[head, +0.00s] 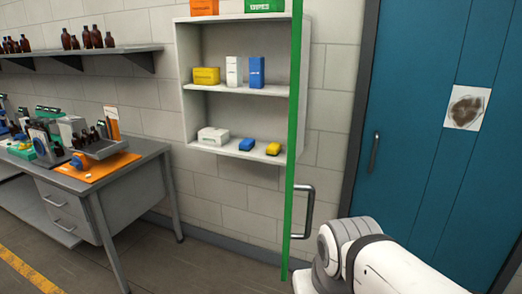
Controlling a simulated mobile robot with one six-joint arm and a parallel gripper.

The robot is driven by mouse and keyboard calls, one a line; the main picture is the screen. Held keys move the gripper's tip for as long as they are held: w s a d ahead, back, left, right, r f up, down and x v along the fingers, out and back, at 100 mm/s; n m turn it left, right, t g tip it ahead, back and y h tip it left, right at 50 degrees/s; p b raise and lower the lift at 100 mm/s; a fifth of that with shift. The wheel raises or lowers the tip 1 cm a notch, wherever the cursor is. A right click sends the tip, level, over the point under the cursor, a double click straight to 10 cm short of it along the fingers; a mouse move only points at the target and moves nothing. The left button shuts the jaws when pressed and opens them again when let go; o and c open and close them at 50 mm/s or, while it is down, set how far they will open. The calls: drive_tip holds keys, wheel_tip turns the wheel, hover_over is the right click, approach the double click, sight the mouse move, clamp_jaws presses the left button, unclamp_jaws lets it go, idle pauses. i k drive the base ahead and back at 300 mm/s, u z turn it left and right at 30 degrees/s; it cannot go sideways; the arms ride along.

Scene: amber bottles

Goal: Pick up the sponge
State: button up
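My gripper is out of view; only a white and grey part of my arm shows at the lower right, below and to the right of the cabinet.
A green upright edge (294,140) with a metal handle (305,211) stands at the cabinet's right side, like an open door seen edge-on. White box (213,136) shares the bottom shelf. A cluttered desk (100,190) is left; a blue door (430,80) is right.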

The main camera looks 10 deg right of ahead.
sight(247, 144)
drive_tip(key=k, duration=0.5)
drive_tip(key=u, duration=0.35)
drive_tip(key=i, duration=3.35)
drive_tip(key=z, duration=0.75)
drive_tip(key=k, duration=0.65)
drive_tip(key=z, duration=0.15)
drive_tip(key=i, duration=0.6)
drive_tip(key=u, duration=0.1)
